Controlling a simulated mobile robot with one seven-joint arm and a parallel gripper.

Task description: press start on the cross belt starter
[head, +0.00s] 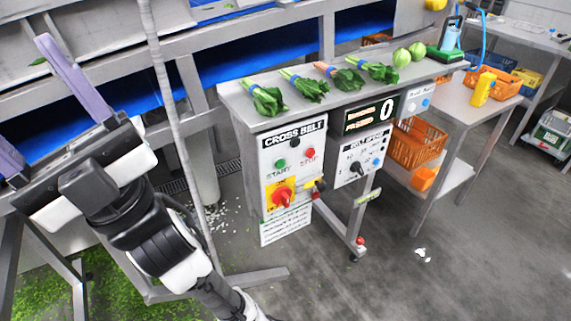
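The cross belt starter (293,131) is a white panel on the front of the grey bench, right of centre. Its green START button (280,163) is at the left, and its red STOP button (310,153) is at the right. A small dark round part (295,142) sits between and above them. Below is a red rotary switch (283,197) on a yellow plate. My gripper (22,92) is at the far left, well apart from the panel. Its two purple fingers are spread with nothing seen between them; one tip is cut off by the picture edge.
Leafy bunches (310,87) and round green vegetables (401,57) lie on the bench top (235,92). A belt speed panel (358,160) adjoins the starter. A slanted grey pole (165,90) stands between my gripper and the panel. Orange crates (432,146) are at right; the right floor is mostly clear.

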